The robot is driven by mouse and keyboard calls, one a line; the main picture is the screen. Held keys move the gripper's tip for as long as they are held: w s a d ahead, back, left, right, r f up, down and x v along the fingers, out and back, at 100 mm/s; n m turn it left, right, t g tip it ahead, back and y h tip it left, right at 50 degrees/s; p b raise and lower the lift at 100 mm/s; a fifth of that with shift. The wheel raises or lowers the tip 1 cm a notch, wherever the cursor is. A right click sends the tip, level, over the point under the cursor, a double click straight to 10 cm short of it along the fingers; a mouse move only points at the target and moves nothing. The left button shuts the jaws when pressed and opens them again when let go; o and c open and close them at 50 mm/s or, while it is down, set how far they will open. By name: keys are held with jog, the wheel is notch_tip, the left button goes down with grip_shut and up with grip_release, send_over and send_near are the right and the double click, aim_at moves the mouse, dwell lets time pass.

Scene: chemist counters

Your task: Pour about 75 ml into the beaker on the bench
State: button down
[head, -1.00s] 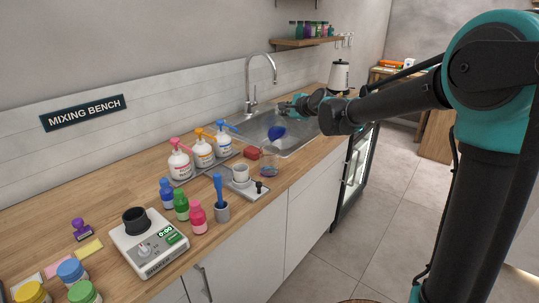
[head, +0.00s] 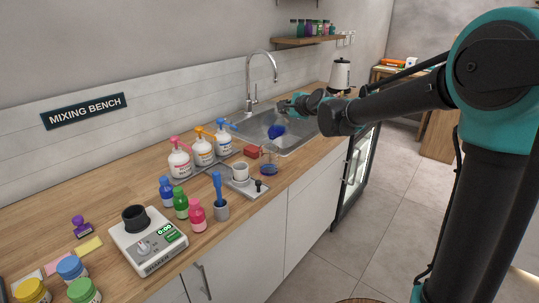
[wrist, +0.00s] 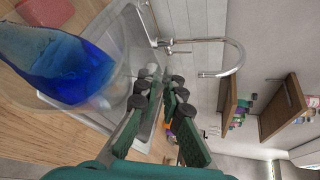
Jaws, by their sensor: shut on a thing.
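My gripper (head: 287,107) is over the near edge of the sink, shut on a clear vessel with blue liquid (head: 277,131). The vessel is tilted, and its clear walls are hard to make out in the head view. In the wrist view the blue liquid (wrist: 62,68) lies slanted in the clear vessel, beside my gripper's fingers (wrist: 160,98). The clear beaker (head: 270,158) stands upright on the bench below the vessel, with a shallow layer of blue in its bottom. I cannot make out a stream between them.
The sink (head: 300,132) with its tall tap (head: 252,85) is behind. A red block (head: 251,150), a white cup (head: 240,171) on a grey plate and several pump bottles (head: 203,150) stand left of the beaker.

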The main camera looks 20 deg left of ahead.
jog(key=shift+s+r+n+t+p, duration=0.3)
jog(key=shift+s+r+p, duration=0.05)
jog(key=shift+r, duration=0.1)
dwell(0.8)
